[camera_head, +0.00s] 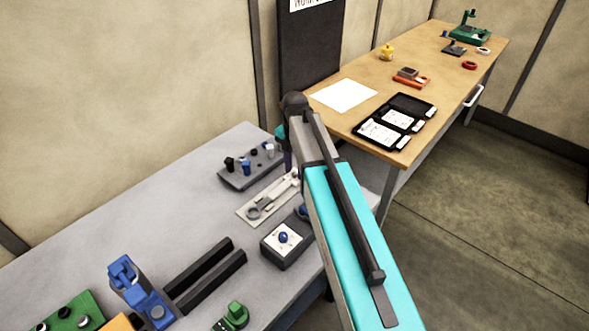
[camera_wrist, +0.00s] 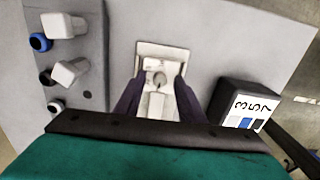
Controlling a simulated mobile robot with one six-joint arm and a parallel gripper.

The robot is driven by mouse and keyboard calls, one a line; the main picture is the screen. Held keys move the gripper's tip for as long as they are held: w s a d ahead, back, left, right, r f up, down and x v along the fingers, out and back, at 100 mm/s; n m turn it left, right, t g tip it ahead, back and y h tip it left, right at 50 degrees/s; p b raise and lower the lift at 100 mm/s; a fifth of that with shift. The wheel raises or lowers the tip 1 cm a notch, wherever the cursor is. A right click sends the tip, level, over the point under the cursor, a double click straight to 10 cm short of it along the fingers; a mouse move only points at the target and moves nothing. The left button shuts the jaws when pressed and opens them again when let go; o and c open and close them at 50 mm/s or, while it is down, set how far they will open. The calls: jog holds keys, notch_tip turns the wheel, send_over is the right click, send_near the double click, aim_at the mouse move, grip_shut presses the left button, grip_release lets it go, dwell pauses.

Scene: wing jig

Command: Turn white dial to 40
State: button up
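My gripper (camera_wrist: 160,78) points down over a pale plate (camera_wrist: 180,54) bearing a whitish fitting with a round part. Its two dark fingers stand apart on either side of the fitting, with a gap visible; contact cannot be told. In the head view, the plate (camera_head: 246,216) lies on the grey bench, and my arm hides the fingers. A dark box (camera_head: 287,257) with a white face and a blue knob stands in front of the plate. No dial marked 40 is readable, and I cannot tell which part is the white dial.
A grey panel (camera_wrist: 75,95) with several knobs is left of my gripper; it also shows in the head view (camera_head: 240,180). A dark box with digits (camera_wrist: 245,105) is close on the right. A blue clamp (camera_head: 140,295) and dark rails (camera_head: 208,275) stand nearer.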

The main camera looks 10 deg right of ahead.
aim_at(295, 172)
jog(key=shift+r, duration=0.15)
notch_tip(295, 172, up, 14)
jog(key=b, duration=0.3)
jog(key=shift+f, duration=0.25)
dwell(0.4)
jog(key=shift+f, duration=0.1)
